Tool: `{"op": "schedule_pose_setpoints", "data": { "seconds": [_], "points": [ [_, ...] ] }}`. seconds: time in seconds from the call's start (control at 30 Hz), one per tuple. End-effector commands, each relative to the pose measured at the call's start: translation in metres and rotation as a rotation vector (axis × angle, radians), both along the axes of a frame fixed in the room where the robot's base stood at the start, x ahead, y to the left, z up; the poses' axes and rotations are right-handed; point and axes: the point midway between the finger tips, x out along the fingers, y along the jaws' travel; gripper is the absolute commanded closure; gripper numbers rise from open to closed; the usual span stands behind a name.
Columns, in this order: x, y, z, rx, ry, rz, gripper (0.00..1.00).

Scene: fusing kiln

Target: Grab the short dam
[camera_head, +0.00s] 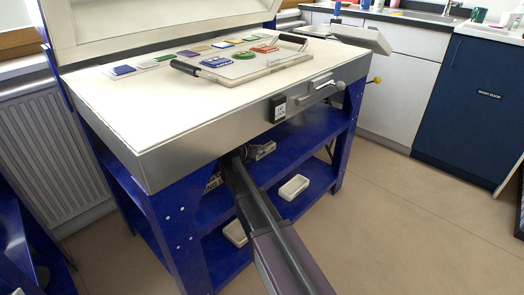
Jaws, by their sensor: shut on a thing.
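My arm reaches under the kiln bed to its upper blue shelf. My gripper (241,156) is dark and small there, partly hidden by my own arm and the kiln's front edge. A pale block with dark marks (264,150), which looks like the short dam, sits right at the gripper on its right side. The gripper is shut on it, though the fingertips themselves are hard to make out. Another pale lettered piece (213,182) shows just left of my arm, mostly hidden.
The blue stand (322,133) has shelves and posts close around my arm. White dishes (294,187) (235,233) lie on the lower shelf. Above, the kiln bed (120,100) carries a handled board (262,72) with coloured glass pieces. The floor at right is clear.

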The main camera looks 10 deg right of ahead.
Motion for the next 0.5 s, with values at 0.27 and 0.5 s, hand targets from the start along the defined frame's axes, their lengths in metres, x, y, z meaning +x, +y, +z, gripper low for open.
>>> {"op": "schedule_pose_setpoints", "data": {
  "seconds": [0.27,0.5],
  "points": [
    [0.000,0.000,0.009,0.000,0.000,0.000,1.00],
    [0.000,0.001,0.027,0.000,0.000,0.000,1.00]
  ]
}}
